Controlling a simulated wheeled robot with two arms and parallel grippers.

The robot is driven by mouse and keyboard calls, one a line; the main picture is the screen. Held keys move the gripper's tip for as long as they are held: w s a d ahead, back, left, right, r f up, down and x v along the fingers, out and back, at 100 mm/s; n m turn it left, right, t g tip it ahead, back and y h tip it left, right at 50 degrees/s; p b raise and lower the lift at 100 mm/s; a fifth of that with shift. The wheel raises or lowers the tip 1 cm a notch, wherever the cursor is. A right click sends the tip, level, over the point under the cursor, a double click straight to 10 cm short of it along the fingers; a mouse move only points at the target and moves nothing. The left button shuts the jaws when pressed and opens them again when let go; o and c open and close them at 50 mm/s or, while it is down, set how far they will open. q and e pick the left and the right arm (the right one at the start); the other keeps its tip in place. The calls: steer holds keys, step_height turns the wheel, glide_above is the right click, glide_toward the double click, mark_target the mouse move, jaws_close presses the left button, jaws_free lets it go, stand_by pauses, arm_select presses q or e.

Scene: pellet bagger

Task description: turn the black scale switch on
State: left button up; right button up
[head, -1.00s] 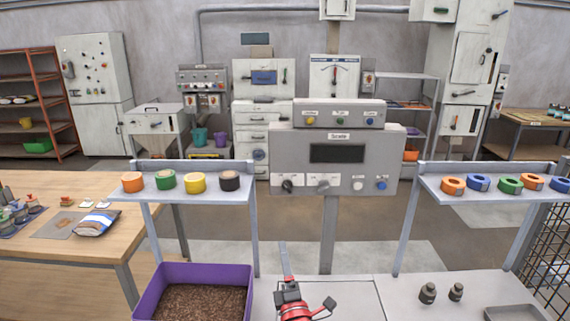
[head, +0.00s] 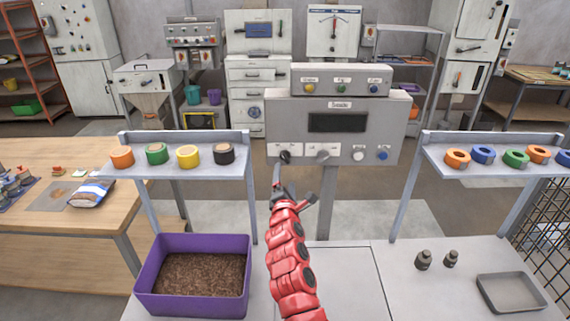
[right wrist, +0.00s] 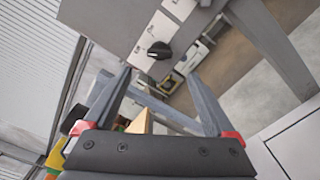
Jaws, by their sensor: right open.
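The scale (head: 390,130) is a grey panel with a dark, blank display (head: 337,122). The black scale switch (head: 285,157) is a round knob at its lower left. In the right wrist view the black switch (right wrist: 159,50) shows beyond the gap between the fingertips, on a white plate. My right gripper (head: 278,172) is just below the switch in the head view. In the right wrist view the right gripper (right wrist: 157,78) is open and empty, with its fingertips seemingly apart from the switch. My left gripper is out of view.
A grey knob (head: 322,156) sits right of the black switch, then white (head: 358,155) and blue (head: 382,155) buttons. A shelf with tape rolls (head: 188,156) stands left, above a purple bin (head: 194,307) of pellets. Another shelf (head: 440,165) stands right.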

mark_target(285, 160)
steer(key=w+b, duration=0.4)
steer(key=w, duration=0.3)
steer(key=shift+w+f, duration=0.15)
steer(key=shift+w, duration=0.25)
steer(key=shift+w+r+b, duration=0.2)
steer(key=shift+w+b, duration=0.15)
steer(key=shift+w, duration=0.1)
steer(key=c, duration=1.4)
